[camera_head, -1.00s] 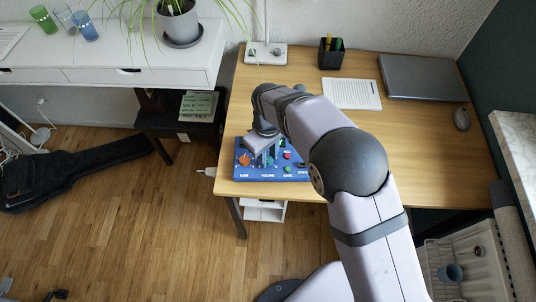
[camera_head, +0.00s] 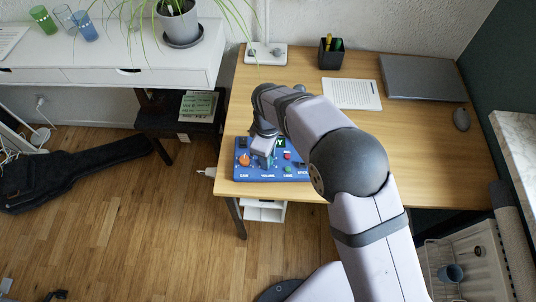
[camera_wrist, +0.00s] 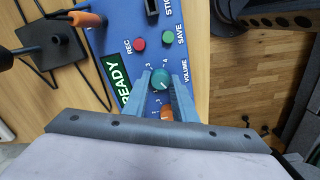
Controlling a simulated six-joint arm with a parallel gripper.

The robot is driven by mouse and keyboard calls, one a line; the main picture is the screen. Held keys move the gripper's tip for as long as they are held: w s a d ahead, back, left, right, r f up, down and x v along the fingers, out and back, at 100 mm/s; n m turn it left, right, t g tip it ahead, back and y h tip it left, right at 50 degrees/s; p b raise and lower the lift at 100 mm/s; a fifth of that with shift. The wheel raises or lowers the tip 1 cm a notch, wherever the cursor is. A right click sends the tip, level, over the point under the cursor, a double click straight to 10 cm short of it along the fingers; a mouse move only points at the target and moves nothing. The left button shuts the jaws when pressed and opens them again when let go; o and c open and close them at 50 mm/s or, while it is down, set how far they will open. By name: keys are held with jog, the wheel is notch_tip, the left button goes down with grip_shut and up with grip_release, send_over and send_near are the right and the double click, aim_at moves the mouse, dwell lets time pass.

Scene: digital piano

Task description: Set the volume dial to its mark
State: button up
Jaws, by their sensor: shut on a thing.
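The blue control panel (camera_head: 240,172) sits at the front left of the wooden desk. Its teal volume dial (camera_wrist: 160,79) shows between the fingers of my gripper (camera_wrist: 161,82) in the wrist view, beside the VOLUME label. My gripper is shut on the dial, one finger on each side. Numbers 3 and 4 show around the dial's far side; the fingers hide other parts of its scale. A small light pointer line shows on the dial, but I cannot tell its exact alignment with a mark. In the head view, my gripper (camera_head: 266,154) covers the dial.
An orange dial (camera_head: 244,159) is close to the gripper. A red button (camera_wrist: 139,44), a green button (camera_wrist: 168,38) and a green READY display (camera_wrist: 118,78) are also on the panel.

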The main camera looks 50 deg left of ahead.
jog(key=shift+a+r, duration=0.1)
jog(key=o, duration=1)
jog(key=shift+o, duration=0.2)
jog(key=shift+r+b, duration=0.85)
jog(key=shift+r, duration=2.8)
jog(key=w+d+r+m+p, duration=0.15)
jog(key=w+d+m, duration=0.3)
jog(key=d, duration=0.45)
jog(key=w+d+r+m, duration=0.2)
jog(key=w+d+m, duration=0.25)
jog(key=d, duration=0.55)
jog(key=w+d+r+m, duration=0.25)
jog(key=w+d, duration=0.35)
jog(key=d, duration=0.3)
jog(key=s+d+m, duration=0.3)
jog(key=d+m, duration=0.1)
jog(key=d, duration=0.3)
jog(key=s+d+f+m+p, duration=0.1)
jog(key=s+d+m, duration=0.3)
jog(key=d, duration=0.3)
jog(key=s+d+m, duration=0.3)
jog(key=d+m, duration=0.1)
jog(key=d, duration=0.3)
jog(key=shift+s+f+p, duration=0.15)
jog(key=shift+p, duration=0.2)
